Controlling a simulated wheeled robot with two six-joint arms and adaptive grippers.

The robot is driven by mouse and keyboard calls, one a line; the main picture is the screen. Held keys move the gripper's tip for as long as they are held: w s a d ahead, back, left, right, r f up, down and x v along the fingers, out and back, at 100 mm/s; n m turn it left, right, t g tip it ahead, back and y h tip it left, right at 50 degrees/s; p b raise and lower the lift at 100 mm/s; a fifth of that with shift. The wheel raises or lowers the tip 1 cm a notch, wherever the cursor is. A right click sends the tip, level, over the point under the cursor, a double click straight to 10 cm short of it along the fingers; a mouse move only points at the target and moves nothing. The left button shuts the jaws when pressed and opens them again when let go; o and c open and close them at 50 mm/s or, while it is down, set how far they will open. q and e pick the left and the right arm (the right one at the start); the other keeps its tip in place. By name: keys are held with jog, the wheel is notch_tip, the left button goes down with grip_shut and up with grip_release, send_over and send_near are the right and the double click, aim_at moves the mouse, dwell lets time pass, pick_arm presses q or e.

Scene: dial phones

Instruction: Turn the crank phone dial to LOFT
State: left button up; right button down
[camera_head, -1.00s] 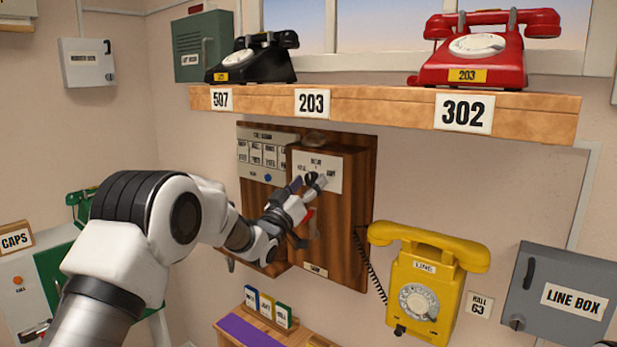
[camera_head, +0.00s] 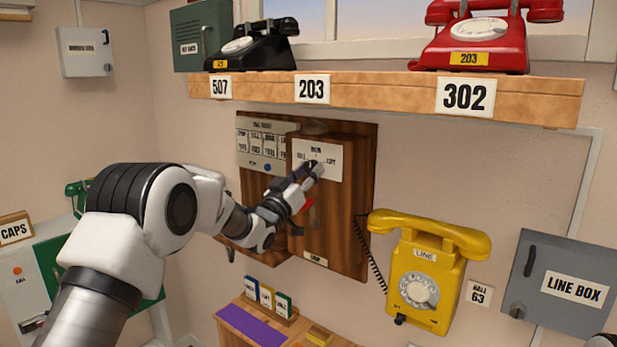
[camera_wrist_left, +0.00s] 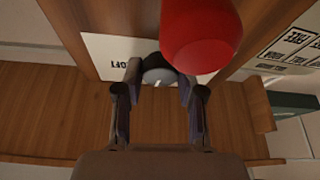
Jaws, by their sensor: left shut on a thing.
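The wooden crank phone box (camera_head: 340,225) hangs on a wooden backboard on the wall. Its white dial plate (camera_head: 325,155) carries words; LOFT is on its right side, and the left word is too small to read surely. My left gripper (camera_head: 311,172) is at the plate, shut on the dial knob. In the left wrist view the fingers (camera_wrist_left: 160,90) close around the dark and grey dial knob (camera_wrist_left: 158,74), beside the LOFT lettering on the plate. A red rounded part (camera_wrist_left: 200,35) stands close by in that view. The pointer's exact direction is hard to tell.
A shelf (camera_head: 390,95) above the box bears a black phone (camera_head: 252,47) and a red phone (camera_head: 487,35). A yellow phone (camera_head: 425,270) hangs to the right, near a grey line box (camera_head: 565,285). Small coloured cards (camera_head: 267,298) stand below.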

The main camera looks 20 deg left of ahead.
pick_arm(q)
jog(key=m+h+b, duration=0.1)
jog(key=m+b, duration=0.1)
jog(key=m, duration=0.1)
jog(key=shift+a+f+h, duration=0.1)
jog(key=shift+f+h, duration=0.05)
jog(key=shift+h, duration=0.25)
jog(key=m+g+h+b, duration=0.1)
jog(key=m+b, duration=0.1)
jog(key=m, duration=0.2)
jog(key=shift+a+h, duration=0.1)
jog(key=shift+h, duration=0.3)
jog(key=m+g+h, duration=0.1)
jog(key=m+g, duration=0.1)
jog(key=m, duration=0.2)
jog(key=shift+r, duration=0.2)
jog(key=shift+r+m+g+h, duration=0.1)
jog(key=shift+m+g+h, duration=0.3)
jog(key=shift+m, duration=0.65)
jog(key=shift+m+g+h, duration=0.3)
jog(key=shift+m+g, duration=0.1)
jog(key=shift+m, duration=0.65)
jog(key=o, duration=1.1)
jog(key=shift+o, duration=0.2)
